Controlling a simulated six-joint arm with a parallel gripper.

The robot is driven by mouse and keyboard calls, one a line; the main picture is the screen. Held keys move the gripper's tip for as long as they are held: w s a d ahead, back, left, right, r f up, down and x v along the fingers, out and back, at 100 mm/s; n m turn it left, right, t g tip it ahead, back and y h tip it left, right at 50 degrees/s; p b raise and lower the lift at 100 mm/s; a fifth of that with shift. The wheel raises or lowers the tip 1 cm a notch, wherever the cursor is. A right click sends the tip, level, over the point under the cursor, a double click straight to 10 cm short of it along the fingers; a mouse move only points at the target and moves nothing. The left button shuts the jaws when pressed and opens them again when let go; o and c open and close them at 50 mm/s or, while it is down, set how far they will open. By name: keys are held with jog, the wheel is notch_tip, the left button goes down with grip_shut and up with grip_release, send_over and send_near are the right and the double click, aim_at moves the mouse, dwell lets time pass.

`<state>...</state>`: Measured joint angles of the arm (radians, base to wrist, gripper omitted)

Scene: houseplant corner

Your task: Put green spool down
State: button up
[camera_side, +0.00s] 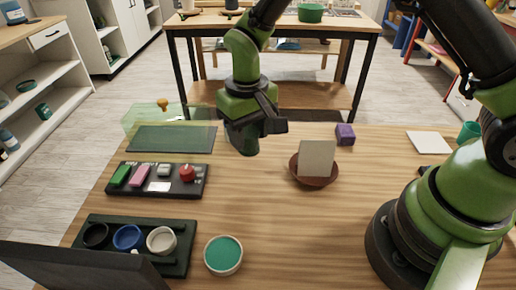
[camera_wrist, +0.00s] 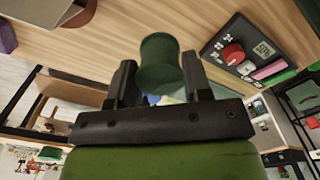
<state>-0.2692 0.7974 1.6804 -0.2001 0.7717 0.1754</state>
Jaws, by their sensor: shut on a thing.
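The green spool (camera_side: 243,140) is dark green, and in the side view it hangs under my gripper (camera_side: 262,122), near the table's back edge. In the wrist view the spool (camera_wrist: 160,62) stands between the two black fingers of my gripper (camera_wrist: 158,78), which is shut on it. Its wide round end points away from the palm. The side view does not clearly show whether its lower end touches the table; part of it is hidden by the gripper.
A green mat (camera_side: 172,139) with a clear green box lies left of the spool. A brown saucer (camera_side: 314,180) holds a beige block; a purple block (camera_side: 345,134) stands behind. The middle is clear.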

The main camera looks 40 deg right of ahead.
jog(key=shift+d+r, duration=0.1)
jog(key=shift+r, duration=0.7)
jog(key=s+d+m, duration=0.2)
jog(key=d+m, duration=0.3)
jog(key=d, duration=0.6)
jog(key=s+d+m, duration=0.3)
jog(key=d+m, duration=0.2)
jog(key=d, duration=0.7)
jog(key=s+d+m, duration=1)
jog(key=s+d, duration=0.2)
jog(key=s, duration=0.4)
jog(key=f, duration=0.4)
jog(key=shift+s+f, duration=0.2)
jog(key=shift+f, duration=0.15)
jog(key=shift+d+f, duration=0.1)
jog(key=shift+f, duration=2.45)
